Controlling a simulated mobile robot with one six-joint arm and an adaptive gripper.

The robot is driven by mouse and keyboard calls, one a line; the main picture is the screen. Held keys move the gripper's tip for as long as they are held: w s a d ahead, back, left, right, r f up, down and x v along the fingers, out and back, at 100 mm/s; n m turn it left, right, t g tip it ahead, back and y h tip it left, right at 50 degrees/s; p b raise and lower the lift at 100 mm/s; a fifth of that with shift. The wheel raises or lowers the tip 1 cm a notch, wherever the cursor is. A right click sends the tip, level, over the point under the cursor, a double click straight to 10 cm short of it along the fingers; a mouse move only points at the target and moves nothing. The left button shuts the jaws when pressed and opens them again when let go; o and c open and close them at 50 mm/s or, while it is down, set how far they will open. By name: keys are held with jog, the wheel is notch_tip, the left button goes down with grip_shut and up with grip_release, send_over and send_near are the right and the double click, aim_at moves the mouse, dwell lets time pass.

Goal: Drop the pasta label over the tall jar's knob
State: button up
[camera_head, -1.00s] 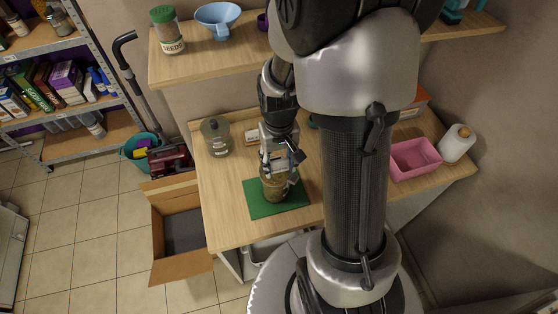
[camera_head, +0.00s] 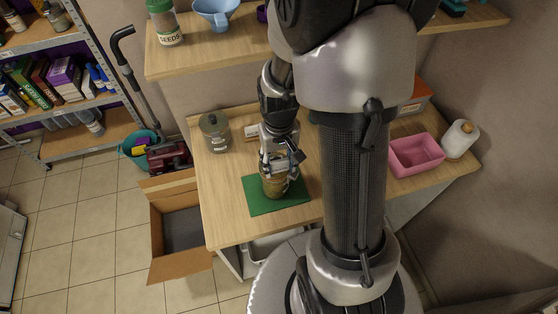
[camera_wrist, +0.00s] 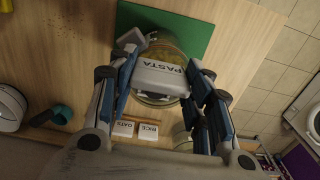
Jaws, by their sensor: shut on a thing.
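The pasta label (camera_wrist: 160,78) is a pale plate with dark PASTA lettering. My gripper (camera_wrist: 163,66) is shut on it, one finger on each side. In the head view my gripper (camera_head: 278,160) is right above a glass jar (camera_head: 274,187) with yellowish-brown contents. The jar stands on a green mat (camera_head: 262,207). In the wrist view the label covers much of this jar (camera_wrist: 166,50), so its knob is hidden. I cannot tell whether the label touches the jar.
Another lidded glass jar (camera_head: 214,134) stands at the table's back left. Rice (camera_wrist: 149,131) and oats (camera_wrist: 123,128) labels lie beyond the jar. A pink bin (camera_head: 415,156) and a white bottle (camera_head: 459,139) are at the right. A wooden shelf (camera_head: 185,61) is above.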

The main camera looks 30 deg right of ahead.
aim_at(279, 160)
jog(key=shift+f, duration=0.25)
jog(key=o, duration=1.2)
jog(key=shift+r, duration=0.1)
jog(key=shift+c, duration=0.2)
notch_tip(279, 160, up, 12)
jog(key=s+a+r+n+t+b, duration=0.3)
jog(key=s+a+b, duration=0.4)
jog(key=s+a, duration=0.3)
jog(key=shift+s+t, duration=0.8)
jog(key=shift+s, duration=0.3)
